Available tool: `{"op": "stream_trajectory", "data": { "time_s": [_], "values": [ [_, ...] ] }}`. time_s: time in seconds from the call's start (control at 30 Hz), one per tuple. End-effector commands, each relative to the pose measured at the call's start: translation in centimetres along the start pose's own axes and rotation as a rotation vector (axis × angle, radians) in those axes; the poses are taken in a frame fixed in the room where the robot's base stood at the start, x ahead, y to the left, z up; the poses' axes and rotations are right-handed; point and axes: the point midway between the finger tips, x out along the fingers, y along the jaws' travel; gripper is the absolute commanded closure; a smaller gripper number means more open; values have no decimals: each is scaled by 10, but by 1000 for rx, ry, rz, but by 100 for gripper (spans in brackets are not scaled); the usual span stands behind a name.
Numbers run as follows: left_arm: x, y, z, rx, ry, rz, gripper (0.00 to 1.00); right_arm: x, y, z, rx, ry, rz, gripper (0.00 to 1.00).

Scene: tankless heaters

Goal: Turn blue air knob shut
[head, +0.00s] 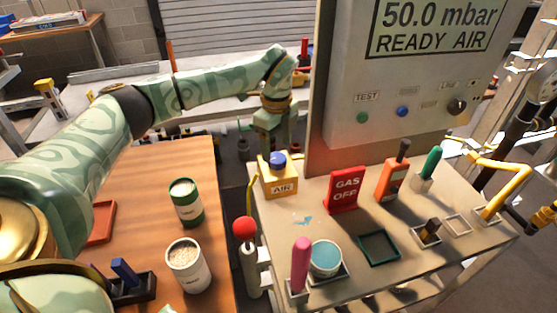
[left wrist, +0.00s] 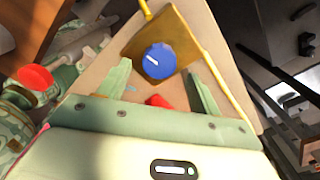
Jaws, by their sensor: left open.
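The blue air knob (head: 278,158) sits on top of the yellow AIR box (head: 280,184) at the back left corner of the bench. My left gripper (head: 273,138) is just above and behind the knob, pointing down, with its jaws open. In the left wrist view the blue knob (left wrist: 159,65) shows a short white mark and lies between and just beyond the two green fingers (left wrist: 159,75). Nothing is between the fingers that I can see as gripped; whether they touch the knob I cannot tell. My right gripper is not in view.
A grey panel (head: 408,85) reading 50.0 mbar READY AIR rises behind the bench, close right of my left gripper. A red GAS OFF sign (head: 346,188) stands right of the box. A red ball-topped lever (head: 244,228) and a yellow pipe (head: 250,201) are at the bench's left edge.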

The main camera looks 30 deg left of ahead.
Motion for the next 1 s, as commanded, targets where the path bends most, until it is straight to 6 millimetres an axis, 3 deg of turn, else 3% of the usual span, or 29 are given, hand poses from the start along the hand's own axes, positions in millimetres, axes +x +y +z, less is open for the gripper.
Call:
{"op": "stream_trajectory", "data": {
  "time_s": [0.03,0.2,0.6,0.77,1.0],
  "values": [
    [15,0,0,0,1,5,36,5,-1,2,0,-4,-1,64],
    [36,0,0,1,1,2,36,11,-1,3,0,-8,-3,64],
    [42,0,0,0,1,-1,36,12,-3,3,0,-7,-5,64],
    [42,0,0,1,1,0,80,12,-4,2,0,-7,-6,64],
    [42,0,0,9,0,0,80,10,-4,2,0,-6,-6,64]
  ]
}}
